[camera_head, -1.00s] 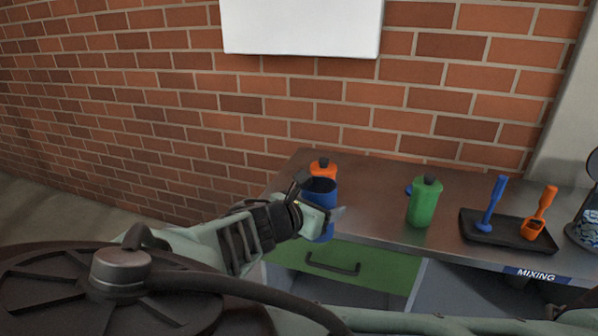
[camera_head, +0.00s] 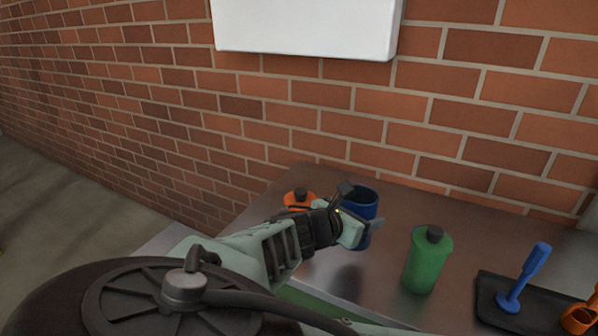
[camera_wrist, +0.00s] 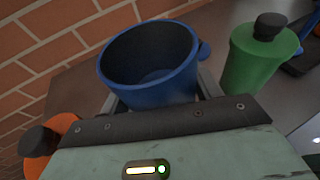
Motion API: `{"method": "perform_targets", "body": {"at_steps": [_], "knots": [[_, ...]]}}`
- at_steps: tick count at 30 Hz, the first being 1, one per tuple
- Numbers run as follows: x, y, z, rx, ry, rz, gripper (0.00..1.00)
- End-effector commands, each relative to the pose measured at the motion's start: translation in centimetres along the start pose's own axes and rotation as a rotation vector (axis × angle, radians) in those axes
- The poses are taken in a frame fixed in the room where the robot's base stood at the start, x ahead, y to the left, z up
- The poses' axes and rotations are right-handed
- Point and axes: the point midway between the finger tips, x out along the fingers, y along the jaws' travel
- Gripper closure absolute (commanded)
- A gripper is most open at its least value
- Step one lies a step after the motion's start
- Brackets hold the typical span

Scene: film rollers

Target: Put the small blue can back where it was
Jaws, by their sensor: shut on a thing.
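The small blue can (camera_head: 362,204) is open-topped and held in my gripper (camera_head: 361,226), which is shut on it. It stands upright over the metal counter, between an orange bottle and a green bottle. In the wrist view the blue can (camera_wrist: 150,66) fills the upper middle, its dark inside looks empty, and a small blue knob shows at its right side. The gripper fingers (camera_wrist: 160,100) show at both sides of its lower part. I cannot tell whether its base touches the counter.
The orange bottle (camera_head: 298,199) with a black cap is close left of the can, partly behind my arm. The green bottle (camera_head: 428,262) stands to the right. A black tray (camera_head: 540,305) holds a blue and an orange tool. The counter (camera_head: 450,205) behind the green bottle is clear.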

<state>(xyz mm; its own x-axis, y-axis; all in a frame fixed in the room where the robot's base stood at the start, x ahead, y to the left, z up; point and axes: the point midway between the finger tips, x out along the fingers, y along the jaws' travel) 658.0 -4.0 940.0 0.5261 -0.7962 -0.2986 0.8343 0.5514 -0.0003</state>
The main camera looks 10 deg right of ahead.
Motion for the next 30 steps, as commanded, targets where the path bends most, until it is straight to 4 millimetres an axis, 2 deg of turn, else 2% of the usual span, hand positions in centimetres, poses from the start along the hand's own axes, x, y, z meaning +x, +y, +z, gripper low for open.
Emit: {"method": "perform_targets", "body": {"at_steps": [3,10,16,23,24,25,26,30], "knots": [[0.7,0.0,-1.8,-0.003,-0.003,0.0,1.0],[1.2,0.0,-3.6,-0.001,-0.002,-0.001,1.0],[2.0,0.0,-6.1,-0.001,-0.002,0.0,1.0],[2.1,0.0,-6.5,0.001,0.0,0.0,1.0],[2.1,0.0,-6.5,0.0,0.001,0.0,0.26],[2.1,0.0,-6.5,0.0,0.001,0.0,0.17],[2.1,0.0,-6.5,0.0,0.001,0.0,0.15],[2.1,0.0,-6.5,0.0,0.001,0.0,0.15]]}}
